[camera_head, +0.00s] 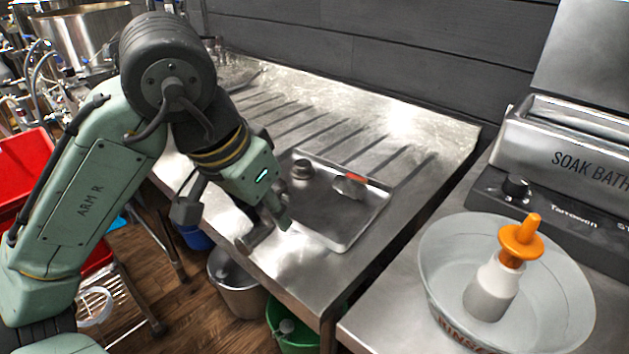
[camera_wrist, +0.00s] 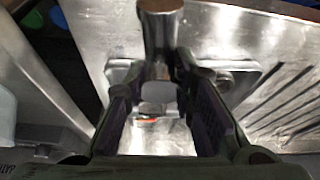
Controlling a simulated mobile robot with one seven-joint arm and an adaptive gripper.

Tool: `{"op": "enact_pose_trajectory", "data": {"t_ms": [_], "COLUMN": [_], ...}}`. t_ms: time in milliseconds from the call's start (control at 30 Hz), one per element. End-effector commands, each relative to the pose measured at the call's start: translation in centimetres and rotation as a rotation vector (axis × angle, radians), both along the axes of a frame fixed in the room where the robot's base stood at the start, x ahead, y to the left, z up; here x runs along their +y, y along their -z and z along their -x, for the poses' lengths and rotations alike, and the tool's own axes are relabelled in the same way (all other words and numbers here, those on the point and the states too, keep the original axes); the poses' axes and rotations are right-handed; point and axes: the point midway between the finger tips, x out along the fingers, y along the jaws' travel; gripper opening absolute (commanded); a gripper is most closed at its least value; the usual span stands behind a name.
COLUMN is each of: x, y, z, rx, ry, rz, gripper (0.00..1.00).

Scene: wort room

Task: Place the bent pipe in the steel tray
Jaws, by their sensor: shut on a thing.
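The bent pipe is a shiny steel piece. My gripper (camera_head: 277,220) is shut on it, and the pipe's grey end (camera_head: 252,241) shows just below and left of the fingers in the head view. In the wrist view the pipe (camera_wrist: 160,28) sticks up beyond my gripper (camera_wrist: 163,92), its lower part between the two fingers. The steel tray (camera_head: 343,246) lies on the steel counter, just right of my gripper. I cannot tell whether the pipe touches the counter.
Inside the tray sit a small round metal fitting (camera_head: 302,169) and a metal piece with a red-orange part (camera_head: 350,185).

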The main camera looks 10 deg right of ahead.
Motion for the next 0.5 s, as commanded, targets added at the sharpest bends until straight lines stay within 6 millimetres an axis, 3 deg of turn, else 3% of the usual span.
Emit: {"op": "enact_pose_trajectory", "data": {"t_ms": [300,500], "x": [-6.4,-9.4], "y": [0.6,1.0], "z": [-5.8,-8.8], "rx": [0.004,0.002], "ry": [0.006,0.002], "rz": [0.001,-0.001], "gripper": [0.00,0.00]}}
